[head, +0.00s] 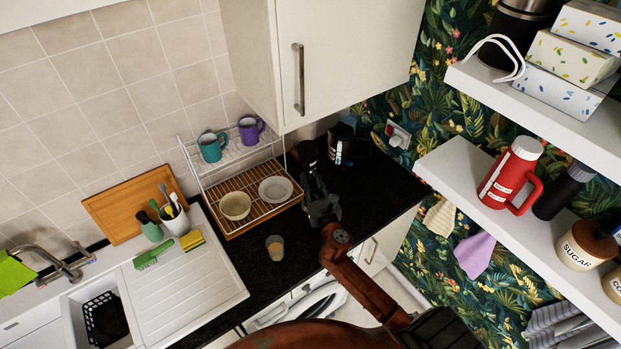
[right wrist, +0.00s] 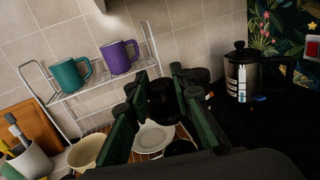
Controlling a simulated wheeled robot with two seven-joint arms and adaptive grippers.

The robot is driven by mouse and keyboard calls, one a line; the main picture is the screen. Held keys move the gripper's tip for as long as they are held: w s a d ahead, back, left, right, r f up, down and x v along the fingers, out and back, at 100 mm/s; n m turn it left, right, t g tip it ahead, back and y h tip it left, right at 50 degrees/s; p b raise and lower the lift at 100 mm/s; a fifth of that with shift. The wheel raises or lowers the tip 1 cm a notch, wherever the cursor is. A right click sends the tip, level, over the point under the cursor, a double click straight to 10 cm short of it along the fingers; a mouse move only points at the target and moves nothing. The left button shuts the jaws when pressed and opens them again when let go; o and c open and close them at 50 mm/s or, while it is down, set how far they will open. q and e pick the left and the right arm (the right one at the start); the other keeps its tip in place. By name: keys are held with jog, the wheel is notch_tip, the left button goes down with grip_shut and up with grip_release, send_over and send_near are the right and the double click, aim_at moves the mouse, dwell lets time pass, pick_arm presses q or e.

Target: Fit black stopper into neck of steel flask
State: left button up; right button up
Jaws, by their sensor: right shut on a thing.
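My right gripper (head: 312,178) reaches over the black counter, in front of the cafetiere and beside the dish rack. In the right wrist view its green-edged fingers (right wrist: 158,98) are shut on a dark round piece, which I take for the black stopper (right wrist: 162,100). It is held above the counter. A dark shape (right wrist: 190,78) stands just behind the fingers; I cannot tell if it is the steel flask. The flask's neck is not clearly visible, being dark or hidden by the gripper. My left gripper is not in view.
A wire dish rack (head: 228,170) with mugs, a bowl and a plate stands left of my gripper. A glass cafetiere (right wrist: 240,75) stands to the right. A small cup (head: 275,248) sits near the front edge. A cupboard (head: 330,55) hangs above; shelves are right.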

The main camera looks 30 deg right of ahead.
jog(key=b, duration=0.5)
send_over(311, 195)
jog(key=s+a, duration=0.1)
jog(key=s, duration=0.1)
jog(key=shift+f, duration=2.9)
jog(key=shift+w+a, duration=0.1)
jog(key=shift+a, duration=0.05)
jog(key=shift+p, duration=0.5)
jog(key=shift+f+b, duration=1.15)
jog(key=shift+f, duration=0.25)
jog(key=o, duration=1.1)
jog(key=v, duration=1.2)
